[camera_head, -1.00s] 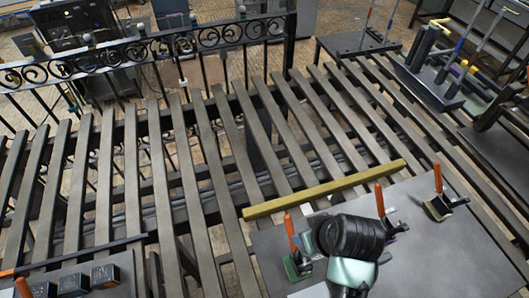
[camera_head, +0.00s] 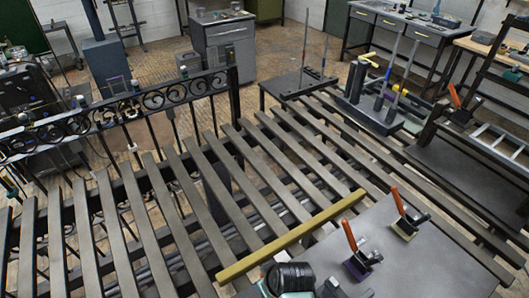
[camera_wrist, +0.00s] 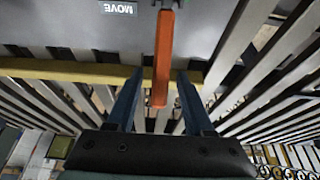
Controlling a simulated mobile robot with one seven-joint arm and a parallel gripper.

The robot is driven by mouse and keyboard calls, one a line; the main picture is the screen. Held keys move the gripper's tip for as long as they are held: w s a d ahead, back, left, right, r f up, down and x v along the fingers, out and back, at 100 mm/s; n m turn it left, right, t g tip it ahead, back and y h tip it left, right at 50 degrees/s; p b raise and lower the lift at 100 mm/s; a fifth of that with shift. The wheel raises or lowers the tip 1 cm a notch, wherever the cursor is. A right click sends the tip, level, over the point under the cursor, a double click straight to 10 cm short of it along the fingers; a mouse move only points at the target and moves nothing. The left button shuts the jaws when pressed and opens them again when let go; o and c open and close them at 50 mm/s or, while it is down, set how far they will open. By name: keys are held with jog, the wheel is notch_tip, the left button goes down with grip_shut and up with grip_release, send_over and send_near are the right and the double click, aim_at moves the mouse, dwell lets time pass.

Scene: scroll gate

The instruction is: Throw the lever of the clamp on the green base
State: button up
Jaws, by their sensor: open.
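In the wrist view an orange lever (camera_wrist: 163,60) extends between the two dark blue fingers of my gripper (camera_wrist: 160,75). The fingers are open, one on each side of it, with a gap visible. The base of this clamp is out of the wrist view, so its colour cannot be told there. In the head view my black wrist part covers the bottom middle, and I cannot make out the green base or my fingertips. A clamp with a purple base (camera_head: 360,268) and one with a tan base (camera_head: 405,229) stand to the right, their orange levers raised.
A yellow bar (camera_head: 292,235) lies along the grey plate's (camera_head: 440,225) edge, and also crosses the wrist view (camera_wrist: 70,70). Dark slats (camera_head: 200,200) spread beyond it. A white "MOVE" label (camera_wrist: 118,8) shows on the plate. A block with upright rods (camera_head: 380,110) stands at the back right.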

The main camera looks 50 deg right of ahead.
jog(key=shift+x, duration=1.05)
jog(key=shift+c, duration=0.3)
grip_shut()
dwell(0.5)
